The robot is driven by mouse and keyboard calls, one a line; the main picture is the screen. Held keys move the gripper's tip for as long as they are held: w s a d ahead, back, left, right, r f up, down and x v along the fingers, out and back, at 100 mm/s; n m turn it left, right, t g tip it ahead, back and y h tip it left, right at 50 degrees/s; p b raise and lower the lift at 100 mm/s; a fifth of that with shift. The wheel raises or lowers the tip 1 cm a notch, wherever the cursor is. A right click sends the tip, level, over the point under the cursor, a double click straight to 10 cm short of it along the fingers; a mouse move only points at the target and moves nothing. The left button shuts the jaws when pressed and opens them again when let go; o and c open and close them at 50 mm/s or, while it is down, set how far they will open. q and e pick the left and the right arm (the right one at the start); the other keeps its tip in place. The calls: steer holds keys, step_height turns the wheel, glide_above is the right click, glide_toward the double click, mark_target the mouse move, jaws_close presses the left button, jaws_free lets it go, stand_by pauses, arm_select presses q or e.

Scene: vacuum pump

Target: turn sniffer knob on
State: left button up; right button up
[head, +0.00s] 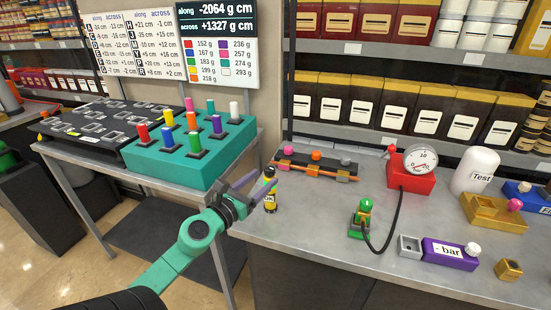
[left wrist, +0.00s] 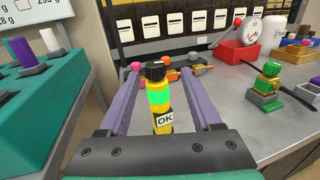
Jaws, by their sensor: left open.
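The sniffer (head: 270,194) is a small upright yellow and black cylinder near the left edge of the grey bench. In the left wrist view the sniffer (left wrist: 161,108) has a black knob (left wrist: 155,70) on top, a bright green band and a label reading "OK". My left gripper (head: 259,177) is open, with its purple fingers reaching toward the sniffer. In the left wrist view the fingers (left wrist: 164,90) show on either side of the sniffer, with gaps on both sides. My right gripper is not in view.
Behind the sniffer is a dark bar with coloured knobs (head: 317,163). To the right are a green-topped valve (head: 362,218), a red gauge box (head: 410,180) and a purple "- bar" block (head: 450,253). A teal block with coloured pegs (head: 195,165) stands on the left table.

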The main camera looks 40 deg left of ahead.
arm_select(q)
steer(key=w+a+p, duration=0.1)
steer(key=w, duration=0.7)
steer(key=shift+w+a+f, duration=0.15)
steer(key=shift+w+a, duration=0.05)
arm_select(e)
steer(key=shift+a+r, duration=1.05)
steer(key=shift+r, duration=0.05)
arm_select(q)
jaws_close()
steer(key=n+y+p, duration=0.2)
steer(key=y+p, duration=0.1)
steer(key=a+n+g+y+p, duration=0.1)
steer(key=y+p, duration=0.1)
steer(key=p, duration=0.2)
steer(key=shift+s+n+y, duration=0.15)
steer(key=shift+n+y, duration=0.25)
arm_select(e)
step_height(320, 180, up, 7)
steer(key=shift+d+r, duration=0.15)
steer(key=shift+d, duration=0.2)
